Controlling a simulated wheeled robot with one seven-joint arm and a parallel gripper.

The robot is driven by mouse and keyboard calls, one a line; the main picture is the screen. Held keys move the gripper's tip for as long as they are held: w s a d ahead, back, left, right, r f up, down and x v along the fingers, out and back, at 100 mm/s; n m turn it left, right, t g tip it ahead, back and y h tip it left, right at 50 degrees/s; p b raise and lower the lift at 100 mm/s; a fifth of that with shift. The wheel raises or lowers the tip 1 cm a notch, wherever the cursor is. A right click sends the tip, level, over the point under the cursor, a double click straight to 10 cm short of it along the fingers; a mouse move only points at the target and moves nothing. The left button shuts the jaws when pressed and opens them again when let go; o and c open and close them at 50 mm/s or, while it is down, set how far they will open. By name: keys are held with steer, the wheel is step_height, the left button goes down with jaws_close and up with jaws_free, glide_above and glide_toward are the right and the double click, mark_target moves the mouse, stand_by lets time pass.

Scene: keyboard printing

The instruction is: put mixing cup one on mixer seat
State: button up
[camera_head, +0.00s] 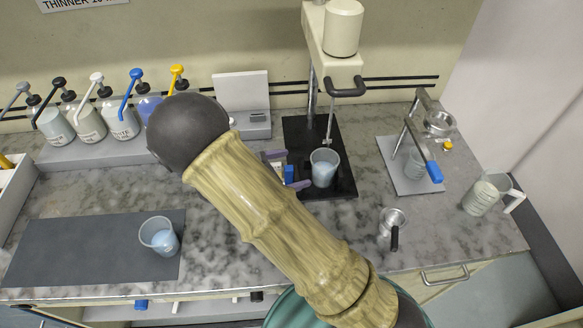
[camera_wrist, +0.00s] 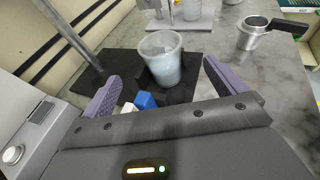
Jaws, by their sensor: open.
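One translucent cup (camera_head: 324,167) with pale contents stands upright on the black mixer base (camera_head: 339,186), below the mixer's stirring rod (camera_head: 329,127). The same cup (camera_wrist: 161,60) is in the wrist view, ahead of my fingers. My gripper (camera_head: 288,171) is open beside this cup on its left; its purple fingertips (camera_wrist: 160,80) lie to either side of the cup and do not touch it. A second similar cup (camera_head: 160,236) stands on the dark grey mat (camera_head: 60,247) at the left. No label shows which cup is number one.
Pump bottles (camera_head: 122,119) stand at the back left, with a scale (camera_head: 243,105) to their right. A press stand (camera_head: 411,166), a metal cup with a black handle (camera_head: 392,222) and a jug (camera_head: 486,195) are on the right. Part of the counter is hidden behind my arm.

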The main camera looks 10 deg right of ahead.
steer(key=shift+d, duration=0.1)
steer(key=s+d+r+m+g+y, duration=0.1)
steer(key=s+d+r+m+y, duration=0.2)
steer(key=m, duration=0.8)
steer(key=s+d+r+m+g+y, duration=0.2)
steer(key=s+d+r+m+y, duration=0.2)
steer(key=s+d+m+y, duration=0.3)
steer(key=s+m+y, duration=0.2)
steer(key=m+y, duration=0.1)
steer(key=m, duration=0.1)
steer(key=shift+s+r+m, duration=0.2)
steer(key=shift+s+m, duration=0.15)
steer(key=shift+m, duration=0.05)
